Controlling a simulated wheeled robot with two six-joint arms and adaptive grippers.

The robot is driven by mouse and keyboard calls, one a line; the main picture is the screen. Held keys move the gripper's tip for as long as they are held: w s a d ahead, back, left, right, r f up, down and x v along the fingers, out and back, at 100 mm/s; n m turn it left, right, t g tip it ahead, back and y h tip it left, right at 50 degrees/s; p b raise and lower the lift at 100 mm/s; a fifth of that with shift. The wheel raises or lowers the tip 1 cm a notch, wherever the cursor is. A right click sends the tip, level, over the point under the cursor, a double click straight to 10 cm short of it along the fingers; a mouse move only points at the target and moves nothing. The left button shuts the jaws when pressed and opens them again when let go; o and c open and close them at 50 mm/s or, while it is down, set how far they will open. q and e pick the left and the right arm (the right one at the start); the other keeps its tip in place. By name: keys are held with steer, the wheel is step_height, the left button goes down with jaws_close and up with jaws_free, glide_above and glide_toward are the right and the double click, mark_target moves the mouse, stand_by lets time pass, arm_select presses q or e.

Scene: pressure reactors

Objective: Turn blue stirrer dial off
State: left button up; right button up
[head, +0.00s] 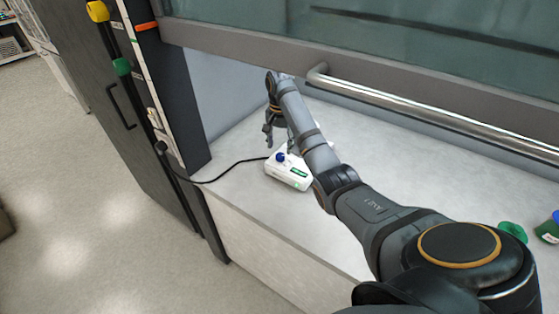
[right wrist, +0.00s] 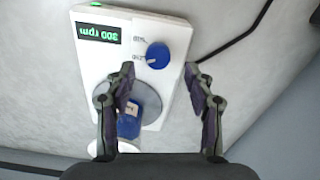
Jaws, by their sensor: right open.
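The white stirrer (head: 288,181) stands on the worktop, with its lit green display toward the front. In the right wrist view it (right wrist: 175,28) appears upside down, and its display (right wrist: 98,33) reads 300 rpm. The blue dial (head: 280,157) is on its top; it also shows in the right wrist view (right wrist: 158,55), just ahead of and between the fingertips. My right gripper (right wrist: 159,72) is open and empty, apart from the dial. My left gripper is not in view.
A blue-capped bottle (right wrist: 128,126) stands on the stirrer's round plate, close to one finger. A black cable (head: 222,172) runs left from the stirrer. The raised sash with a metal handle bar (head: 430,110) is above my arm. Green and blue items (head: 513,231) lie at the right.

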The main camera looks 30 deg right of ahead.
mark_target(280, 155)
step_height(280, 155, down, 2)
steer(key=shift+f, duration=0.25)
steer(key=shift+s+f, duration=0.15)
steer(key=shift+f, duration=0.45)
steer(key=shift+c, duration=0.3)
steer(key=c, duration=0.7)
jaws_close()
steer(key=shift+r+n+p, duration=0.25)
steer(key=shift+n+p, duration=0.15)
steer(key=shift+p, duration=0.6)
steer(key=n+p, duration=0.4)
steer(key=p, duration=0.2)
steer(key=shift+n, duration=0.4)
steer(key=n+p, duration=0.2)
steer(key=n, duration=0.1)
steer(key=shift+n, duration=0.3)
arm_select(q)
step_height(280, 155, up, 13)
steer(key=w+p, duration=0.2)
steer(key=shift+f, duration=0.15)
arm_select(e)
steer(key=n, duration=0.4)
steer(key=shift+f+n, duration=0.15)
steer(key=shift+n, duration=0.15)
